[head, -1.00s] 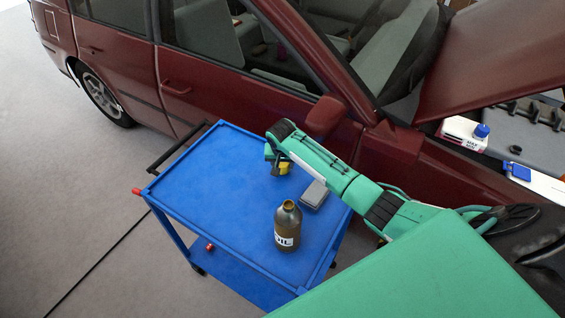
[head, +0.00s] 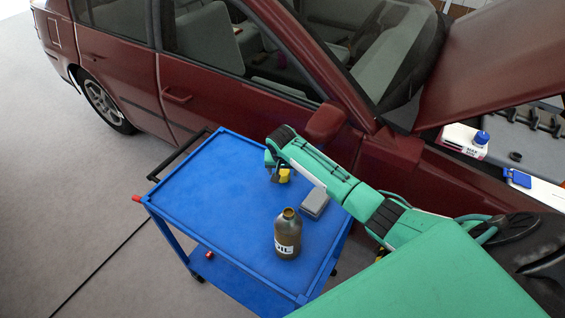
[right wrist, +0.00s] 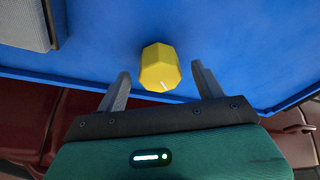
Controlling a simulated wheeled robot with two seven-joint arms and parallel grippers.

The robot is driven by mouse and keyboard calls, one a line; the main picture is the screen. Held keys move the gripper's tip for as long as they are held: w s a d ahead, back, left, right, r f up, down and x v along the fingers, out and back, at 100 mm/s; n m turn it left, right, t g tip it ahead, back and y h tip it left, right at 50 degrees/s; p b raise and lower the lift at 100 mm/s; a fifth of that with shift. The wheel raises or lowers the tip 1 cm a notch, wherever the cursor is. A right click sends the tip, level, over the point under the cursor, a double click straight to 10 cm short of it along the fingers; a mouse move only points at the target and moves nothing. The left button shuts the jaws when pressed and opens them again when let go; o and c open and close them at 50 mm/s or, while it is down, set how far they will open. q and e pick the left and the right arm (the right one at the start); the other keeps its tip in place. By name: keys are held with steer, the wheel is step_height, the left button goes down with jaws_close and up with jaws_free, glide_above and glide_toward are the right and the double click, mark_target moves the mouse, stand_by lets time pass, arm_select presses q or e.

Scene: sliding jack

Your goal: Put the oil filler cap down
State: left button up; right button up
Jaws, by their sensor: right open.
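The yellow oil filler cap (right wrist: 159,68) sits on the blue cart top in the right wrist view, between and just beyond the fingertips of my right gripper (right wrist: 160,78). The fingers are apart, with a gap on each side of the cap. In the head view the cap (head: 284,175) shows beside my right gripper (head: 277,175), partly hidden by it, near the cart's car-side edge. My left gripper is not in view.
The blue cart (head: 207,190) also holds a dark oil bottle (head: 288,238) and a grey box (head: 314,203). The cart's left part is clear. A dark red car (head: 240,100) with raised hood stands behind the cart.

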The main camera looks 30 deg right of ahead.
steer(key=b+v, duration=0.1)
steer(key=v, duration=1)
steer(key=shift+s, duration=0.15)
